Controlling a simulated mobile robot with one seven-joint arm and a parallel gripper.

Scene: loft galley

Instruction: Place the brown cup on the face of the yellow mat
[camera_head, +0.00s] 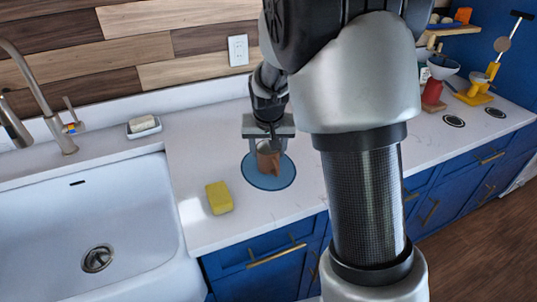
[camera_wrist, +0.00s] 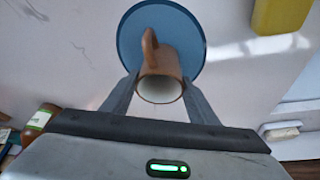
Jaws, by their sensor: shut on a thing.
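The brown cup (camera_head: 268,161) is at the round blue mat (camera_head: 262,184) on the white counter. My gripper (camera_head: 268,146) is shut on the cup from above. In the wrist view the cup (camera_wrist: 162,66) is between both fingers (camera_wrist: 160,82), its pale inside facing the camera and its handle toward the top of the picture. The blue mat (camera_wrist: 129,42) shows behind it. I cannot tell whether the cup touches the mat. No yellow mat shows; the only yellow thing near is a small sponge-like block (camera_head: 219,197), left of the blue mat.
A white sink (camera_head: 98,215) with a faucet (camera_head: 48,105) is at the left. A soap dish (camera_head: 143,126) stands behind it. Red and yellow kitchen devices (camera_head: 474,92) stand at the far right. The counter's front edge is close to the block. Bare counter surrounds the mat.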

